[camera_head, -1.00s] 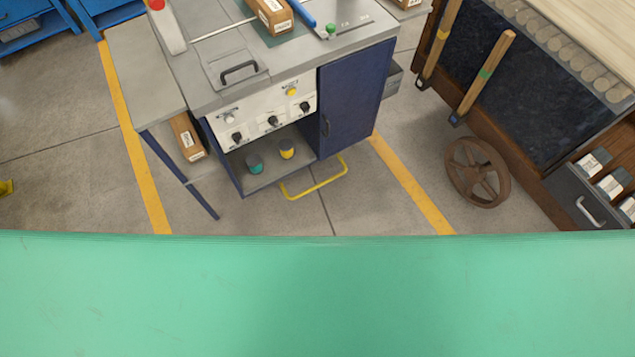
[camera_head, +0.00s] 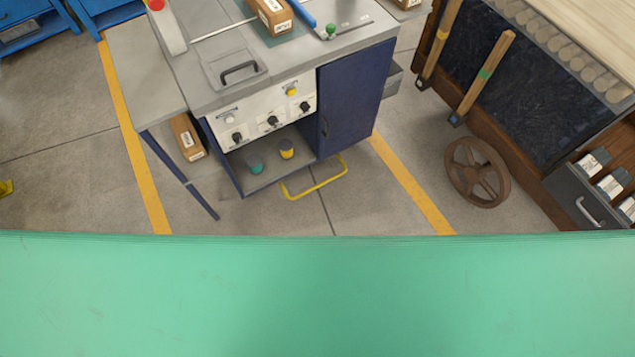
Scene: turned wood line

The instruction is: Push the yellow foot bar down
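The yellow foot bar (camera_head: 318,187) is a bent yellow tube low at the front of a grey and dark blue workbench (camera_head: 350,100). It sticks out near the floor, below the open shelf and the blue door. Nothing touches it in view. Neither of my grippers shows in the head view.
A broad green surface (camera_head: 320,295) fills the bottom of the view. Grey floor (camera_head: 380,205) with yellow lines lies between it and the workbench. A brown spoked wheel (camera_head: 477,172) is on the right, near a dark cabinet. A side table's blue leg (camera_head: 203,203) stands left of the bar.

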